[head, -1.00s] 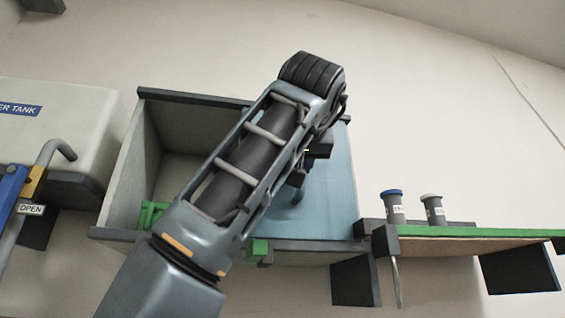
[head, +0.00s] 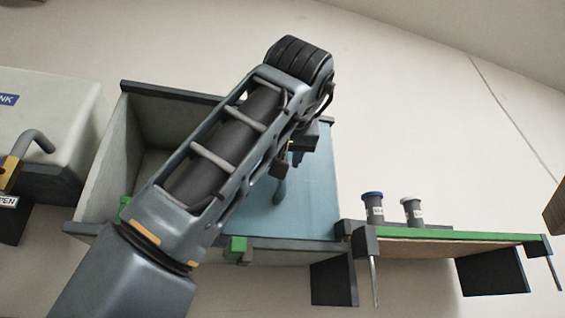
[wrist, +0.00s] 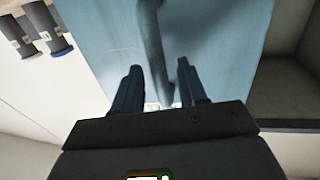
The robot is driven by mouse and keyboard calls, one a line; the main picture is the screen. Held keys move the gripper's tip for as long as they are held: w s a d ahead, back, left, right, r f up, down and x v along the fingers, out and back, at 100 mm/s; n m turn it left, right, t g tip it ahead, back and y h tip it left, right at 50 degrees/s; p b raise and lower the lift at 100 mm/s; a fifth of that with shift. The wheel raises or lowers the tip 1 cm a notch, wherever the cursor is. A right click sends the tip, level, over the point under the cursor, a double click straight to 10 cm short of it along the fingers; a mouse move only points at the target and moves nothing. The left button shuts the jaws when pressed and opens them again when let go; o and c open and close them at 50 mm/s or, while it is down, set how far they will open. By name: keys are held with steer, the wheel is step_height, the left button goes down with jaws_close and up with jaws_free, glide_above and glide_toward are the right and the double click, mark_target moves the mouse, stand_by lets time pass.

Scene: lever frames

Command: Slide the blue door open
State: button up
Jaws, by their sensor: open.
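The blue door (head: 315,195) covers the right part of an open-fronted cabinet, and the left part of the opening is uncovered. Its bar handle (head: 280,188) stands upright on the door face, partly behind my arm. In the wrist view the door (wrist: 100,45) fills the middle, and the handle (wrist: 153,40) runs down between my two fingers in the picture. My gripper (wrist: 159,68) is open, one finger on each side of the handle, with no clear contact. In the head view my gripper (head: 297,152) is mostly hidden by my arm, close to the door.
A green-edged shelf (head: 440,236) with two capped vials (head: 373,208) adjoins the cabinet on the right. A green block (head: 236,248) sits on the cabinet's front lower edge.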

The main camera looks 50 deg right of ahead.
steer(key=b+v, duration=0.1)
steer(key=v, duration=0.4)
steer(key=shift+s+a, duration=0.2)
steer(key=shift+s, duration=0.05)
stand_by(0.3)
